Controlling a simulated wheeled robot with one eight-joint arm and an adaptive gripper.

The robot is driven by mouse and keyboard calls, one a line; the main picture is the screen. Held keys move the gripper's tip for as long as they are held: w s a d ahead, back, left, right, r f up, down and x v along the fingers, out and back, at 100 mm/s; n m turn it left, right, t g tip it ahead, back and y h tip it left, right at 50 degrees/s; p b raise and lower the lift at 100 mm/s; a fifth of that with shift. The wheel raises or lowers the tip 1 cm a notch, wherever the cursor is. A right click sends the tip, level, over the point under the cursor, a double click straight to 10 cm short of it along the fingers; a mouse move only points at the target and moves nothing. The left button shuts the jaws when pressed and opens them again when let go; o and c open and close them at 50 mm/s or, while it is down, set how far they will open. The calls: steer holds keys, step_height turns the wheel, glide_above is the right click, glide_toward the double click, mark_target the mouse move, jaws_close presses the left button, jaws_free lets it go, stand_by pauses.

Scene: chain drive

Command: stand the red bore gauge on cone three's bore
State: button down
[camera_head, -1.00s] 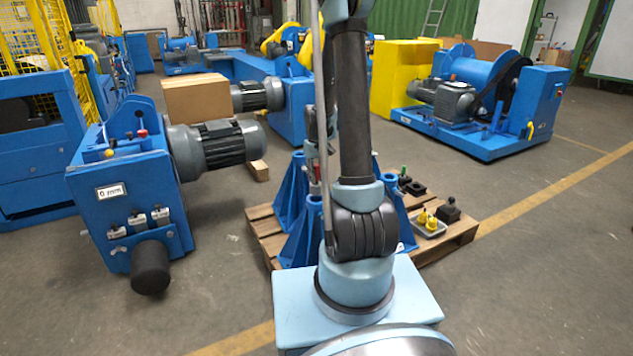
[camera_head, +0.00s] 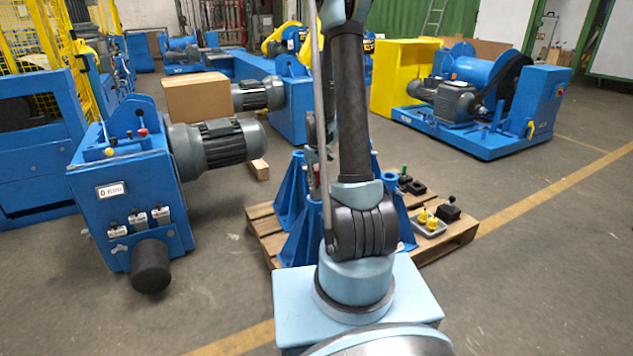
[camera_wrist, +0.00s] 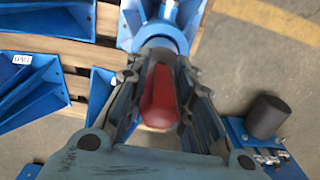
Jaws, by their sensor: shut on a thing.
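My gripper (camera_wrist: 158,72) is shut on the red bore gauge (camera_wrist: 159,100) in the wrist view. The gauge lies between the two fingers, its far end toward a round blue collar (camera_wrist: 160,32) on top of a blue stand. I cannot tell whether gauge and collar touch, and the bore is hidden. No number shows on this stand. Another stand (camera_wrist: 25,92), at the left, bears a small label that seems to read "TWO". In the head view, blue stands (camera_head: 300,240) are on the pallet, and my arm hides much of them and the gripper.
The wooden pallet (camera_head: 450,247) also bears a grey tray (camera_head: 429,226) with yellow pieces and several small black blocks. A blue machine (camera_head: 128,205) with a motor stands at the left. Open floor lies to the right of the pallet.

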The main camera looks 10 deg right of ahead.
steer(key=shift+f, duration=0.1)
steer(key=c, duration=1.4)
jaws_free()
